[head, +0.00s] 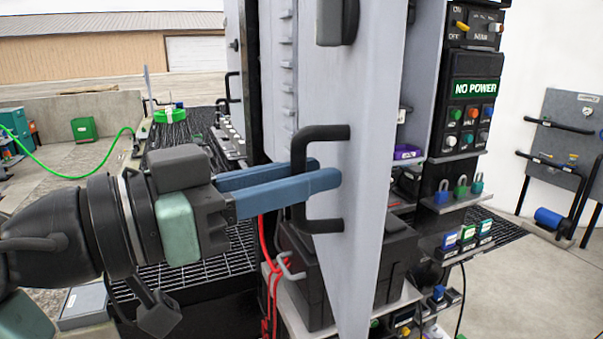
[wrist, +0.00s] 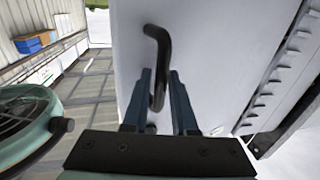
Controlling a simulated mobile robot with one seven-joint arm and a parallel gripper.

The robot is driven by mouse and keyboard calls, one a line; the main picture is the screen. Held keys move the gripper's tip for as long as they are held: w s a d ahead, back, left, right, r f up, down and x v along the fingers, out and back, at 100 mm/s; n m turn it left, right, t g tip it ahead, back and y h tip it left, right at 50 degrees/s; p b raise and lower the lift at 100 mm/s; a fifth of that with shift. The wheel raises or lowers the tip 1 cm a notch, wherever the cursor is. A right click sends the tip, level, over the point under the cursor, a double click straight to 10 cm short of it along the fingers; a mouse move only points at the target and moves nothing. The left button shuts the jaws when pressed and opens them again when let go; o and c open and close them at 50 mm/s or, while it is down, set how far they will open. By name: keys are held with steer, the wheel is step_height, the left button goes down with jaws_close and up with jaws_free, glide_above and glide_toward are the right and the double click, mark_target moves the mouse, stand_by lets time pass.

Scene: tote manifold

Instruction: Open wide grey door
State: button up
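The wide grey door (head: 365,130) stands ajar in the middle of the head view, with shelves and cabinet inside showing to its right. A black bar handle (head: 298,215) is fixed upright on its face. My gripper (head: 327,171) reaches in from the left with its two blue fingers on either side of the handle bar. In the wrist view the door (wrist: 215,40) fills the centre, and the handle (wrist: 162,50) lies between the fingers of my gripper (wrist: 160,75). The fingers are apart, with a gap visible beside the handle on the right.
Behind the door, a control panel (head: 474,100) reads "NO POWER", above padlocks on a shelf (head: 455,203). A black box (head: 300,265) and red cables sit below the handle. A grated walkway (head: 190,262) lies at lower left. Open concrete floor (head: 540,290) is at right.

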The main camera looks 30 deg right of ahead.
steer(key=shift+o, duration=1.2)
steer(key=shift+a, duration=0.1)
steer(key=s+a+b, duration=0.1)
steer(key=a+b, duration=0.2)
steer(key=a, duration=0.9)
steer(key=shift+s+a, duration=0.15)
steer(key=shift+a, duration=0.25)
